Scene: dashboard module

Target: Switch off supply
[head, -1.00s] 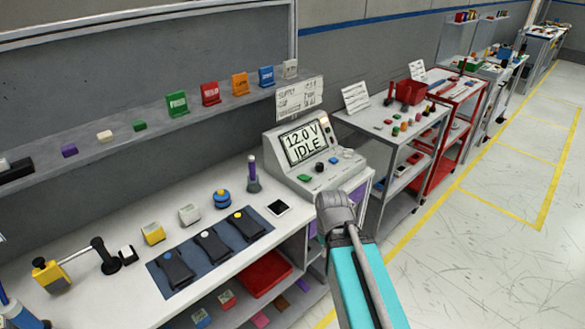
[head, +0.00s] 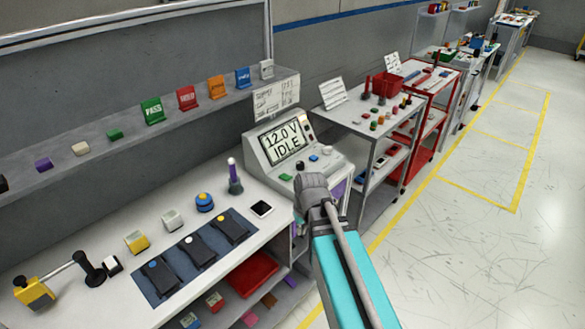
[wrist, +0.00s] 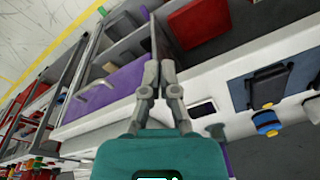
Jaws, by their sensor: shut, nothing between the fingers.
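The supply (head: 262,150) is a grey console at the right end of the white bench in the head view. Its tilted screen (head: 282,143) reads "12.0 V IDLE". Its lower panel carries a green button (head: 286,177), a dark knob (head: 300,165), a blue button (head: 314,158) and a pale round part (head: 327,150). My arm's grey end stands just in front of the console's front right in the head view and hides part of it. My gripper (wrist: 159,70) is shut and empty in the wrist view, above the bench's front edge. I cannot make out the console in the wrist view.
A dark tablet (head: 262,209) lies on the bench left of my arm; it also shows in the wrist view (wrist: 203,108). A blue mat (head: 160,287) with black devices lies further left. A grey cart (head: 347,125) stands to the right. Open floor lies at right.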

